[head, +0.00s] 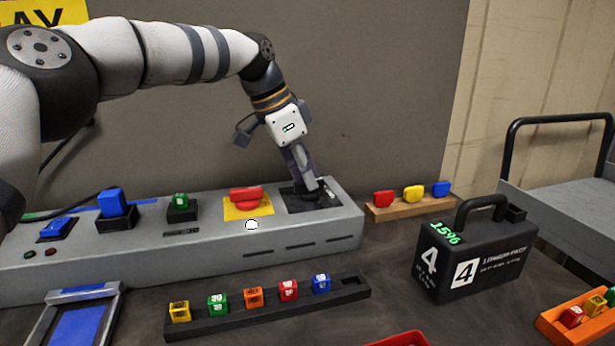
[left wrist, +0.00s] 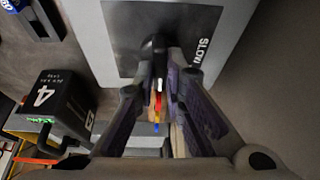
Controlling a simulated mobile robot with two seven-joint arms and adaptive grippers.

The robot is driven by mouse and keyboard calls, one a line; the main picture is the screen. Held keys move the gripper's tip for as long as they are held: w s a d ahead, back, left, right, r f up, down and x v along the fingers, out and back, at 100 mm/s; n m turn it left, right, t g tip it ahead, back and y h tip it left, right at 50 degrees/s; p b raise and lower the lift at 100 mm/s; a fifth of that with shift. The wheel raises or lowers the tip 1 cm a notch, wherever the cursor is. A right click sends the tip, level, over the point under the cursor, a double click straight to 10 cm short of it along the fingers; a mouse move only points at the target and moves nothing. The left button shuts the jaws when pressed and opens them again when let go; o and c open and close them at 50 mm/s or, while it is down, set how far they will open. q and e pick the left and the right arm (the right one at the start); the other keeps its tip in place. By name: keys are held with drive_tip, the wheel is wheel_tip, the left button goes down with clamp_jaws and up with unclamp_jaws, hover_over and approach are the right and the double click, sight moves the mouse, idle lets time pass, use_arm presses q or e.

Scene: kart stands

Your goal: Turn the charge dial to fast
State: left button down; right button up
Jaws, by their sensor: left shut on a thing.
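The charge dial is a black knob (left wrist: 152,52) on a dark square plate (left wrist: 140,20), marked SLOW at one side in the left wrist view. In the head view the dark plate (head: 297,203) is at the right end of the long grey console (head: 160,250). My left gripper (head: 318,188) reaches down to it from above. In the left wrist view its fingers (left wrist: 162,68) are closed around the knob. Which mark the dial points at is hard to tell, and no FAST mark is readable. My right gripper is not in view.
A red button on a yellow plate (head: 236,212) sits just left of the dial, with blue and green controls further left. A black battery case (head: 470,262) stands right of the console. A rack of coloured blocks (head: 210,327) lies in front. A trolley (head: 560,205) is at right.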

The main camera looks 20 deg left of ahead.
use_arm(q)
drive_tip(key=shift+f+m, duration=0.1)
drive_tip(key=shift+m, duration=0.3)
drive_tip(key=c, duration=1.7)
unclamp_jaws()
drive_tip(key=shift+o, duration=0.2)
drive_tip(key=v, duration=1.2)
drive_tip(key=shift+w, duration=0.2)
drive_tip(key=shift+a, duration=0.1)
